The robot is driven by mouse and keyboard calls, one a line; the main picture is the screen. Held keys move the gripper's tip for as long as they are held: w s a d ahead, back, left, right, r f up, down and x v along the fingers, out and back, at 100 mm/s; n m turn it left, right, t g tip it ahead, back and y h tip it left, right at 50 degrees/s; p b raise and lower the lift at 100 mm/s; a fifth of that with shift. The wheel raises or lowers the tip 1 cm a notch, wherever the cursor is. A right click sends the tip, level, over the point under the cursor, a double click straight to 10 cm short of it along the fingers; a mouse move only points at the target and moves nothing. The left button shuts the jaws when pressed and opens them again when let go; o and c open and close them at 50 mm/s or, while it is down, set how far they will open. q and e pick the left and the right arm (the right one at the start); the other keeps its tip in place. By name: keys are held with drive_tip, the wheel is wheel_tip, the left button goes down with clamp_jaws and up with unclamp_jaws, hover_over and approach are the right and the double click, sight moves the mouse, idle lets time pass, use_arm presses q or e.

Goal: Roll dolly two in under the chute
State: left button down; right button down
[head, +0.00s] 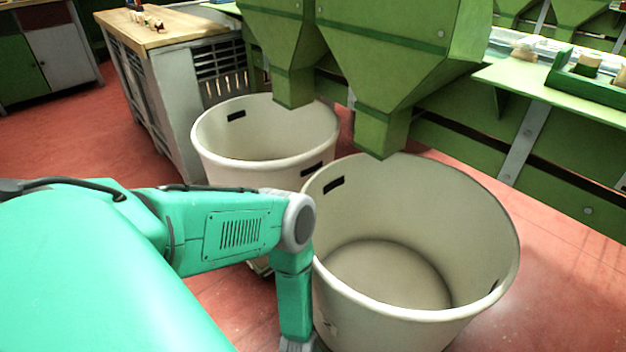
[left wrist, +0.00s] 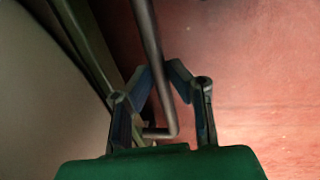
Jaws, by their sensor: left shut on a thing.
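A large cream bin (head: 495,235) stands at front right, empty inside, with a dark slot in its wall. A second cream bin (head: 215,160) stands behind it to the left. No number shows on either, so I cannot tell which is on dolly two. One green chute spout (head: 382,135) hangs over the near bin's back rim; most of that bin's opening lies in front of it. Another spout (head: 293,88) hangs at the rear bin's back. My left gripper (left wrist: 160,78) is shut on a grey metal bar (left wrist: 148,35) low beside a pale wall. My right gripper is not in view.
A wooden-topped bench (head: 165,28) with small pieces on it stands at back left. A green shelf (head: 545,85) runs along the right, with a green tray (head: 590,85) on it. Red floor (head: 575,300) is clear at right.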

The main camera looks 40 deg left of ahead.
use_arm(q)
drive_tip(key=c, duration=1.5)
unclamp_jaws()
drive_tip(key=shift+w+a+r, duration=0.1)
drive_tip(key=shift+w+a, duration=0.15)
drive_tip(key=shift+w, duration=0.2)
drive_tip(key=shift+c, duration=0.2)
drive_tip(key=shift+s, duration=0.15)
drive_tip(key=shift+d, duration=0.1)
wheel_tip(320, 180, up, 12)
drive_tip(key=s, duration=0.2)
drive_tip(key=shift+s+f, duration=0.15)
drive_tip(key=shift+f, duration=0.1)
drive_tip(key=s+r+m+p, duration=0.2)
drive_tip(key=r+m+p, duration=0.3)
drive_tip(key=r, duration=0.6)
drive_tip(key=s+r+m+g+p, duration=0.1)
drive_tip(key=s+r+m+p, duration=0.2)
drive_tip(key=r+m+p, duration=0.3)
drive_tip(key=s+r+m+p, duration=0.2)
drive_tip(key=r+m+p, duration=0.3)
drive_tip(key=r, duration=1.2)
drive_tip(key=shift+s+a+m+g, duration=0.3)
drive_tip(key=shift+s+a+m, duration=0.1)
drive_tip(key=shift+m, duration=0.4)
